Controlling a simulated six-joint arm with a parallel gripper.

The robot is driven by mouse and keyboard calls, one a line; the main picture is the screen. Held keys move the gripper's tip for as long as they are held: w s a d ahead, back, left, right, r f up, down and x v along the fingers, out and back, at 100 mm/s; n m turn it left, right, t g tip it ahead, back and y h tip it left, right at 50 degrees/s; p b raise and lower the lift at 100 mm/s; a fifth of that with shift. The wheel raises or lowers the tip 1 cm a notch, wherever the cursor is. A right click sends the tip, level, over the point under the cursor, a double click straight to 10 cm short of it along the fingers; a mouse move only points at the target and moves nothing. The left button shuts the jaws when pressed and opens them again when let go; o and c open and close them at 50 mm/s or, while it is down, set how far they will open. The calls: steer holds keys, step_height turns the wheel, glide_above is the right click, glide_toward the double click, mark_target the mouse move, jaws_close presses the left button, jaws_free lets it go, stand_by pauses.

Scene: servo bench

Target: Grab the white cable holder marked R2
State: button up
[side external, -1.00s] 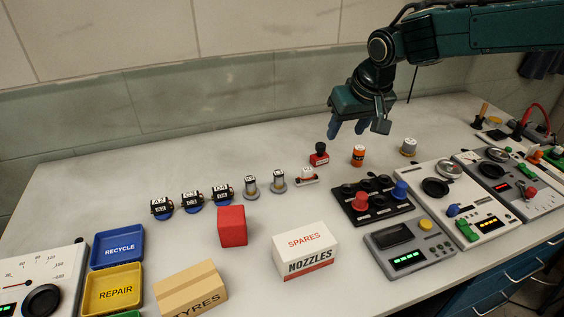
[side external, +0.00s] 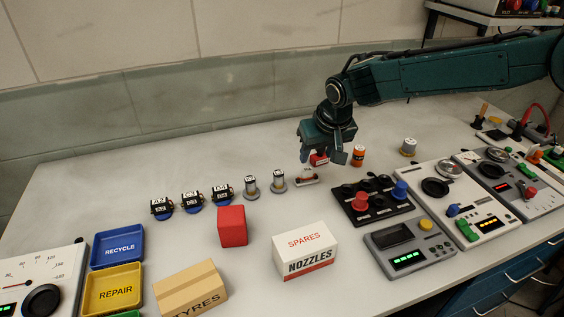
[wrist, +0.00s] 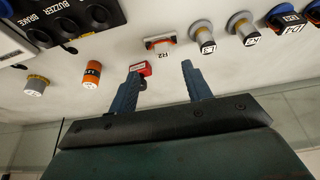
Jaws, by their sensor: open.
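The white cable holder marked R2 (side external: 306,174) sits on the bench at the right end of a row of small parts, with some red on it. It also shows in the wrist view (wrist: 160,45), beyond the fingertips, with its R2 label readable. My gripper (wrist: 160,67) is open with nothing held between its two blue fingers. In the side view my gripper (side external: 316,158) hangs above and just behind the holder, apart from it. A red part with a black knob (wrist: 141,69) is by the left finger in the wrist view; my gripper partly hides it in the side view.
Two grey cylinders (side external: 250,186) (side external: 278,181) stand left of the holder. An orange cylinder (side external: 358,156) is to the right. The bench behind the row is clear.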

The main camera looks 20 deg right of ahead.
mark_target(309, 171)
steer(key=shift+x, duration=2.35)
steer(key=shift+x, duration=2.6)
steer(key=shift+a, duration=0.15)
steer(key=shift+r, duration=0.1)
steer(key=c, duration=1.1)
